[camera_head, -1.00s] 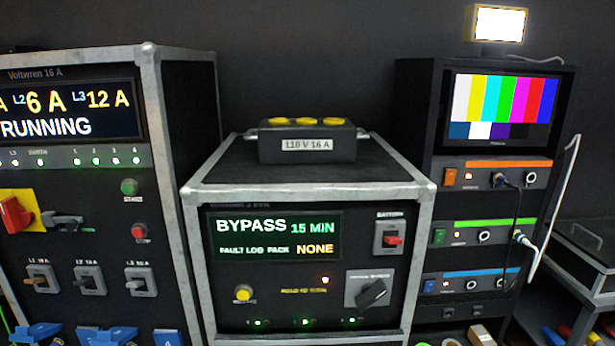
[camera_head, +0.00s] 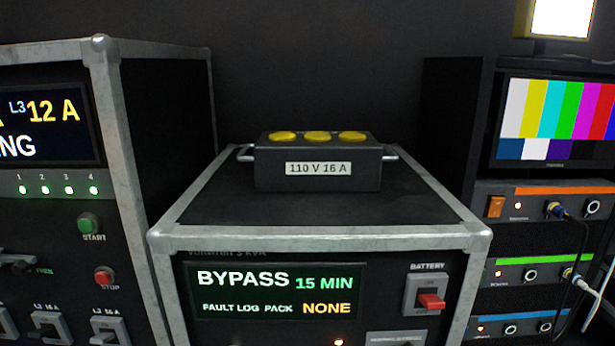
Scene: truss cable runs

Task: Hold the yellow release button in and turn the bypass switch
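The bypass switch (camera_head: 398,339) shows only as the top of its grey plate at the bottom edge of the middle cabinet; its knob is almost wholly cut off. The yellow release button is out of view below the frame. The cabinet's display (camera_head: 275,292) reads BYPASS, 15 MIN, FAULT LOG PACK NONE. A small lit lamp (camera_head: 339,342) shows left of the switch plate. Neither of my grippers is in view.
A red battery switch (camera_head: 431,301) sits right of the display. A 110 V 16 A box (camera_head: 318,164) stands on the cabinet's top. The Start (camera_head: 88,224) and Stop (camera_head: 104,276) buttons are on the left cabinet. A rack with a screen (camera_head: 556,122) stands right.

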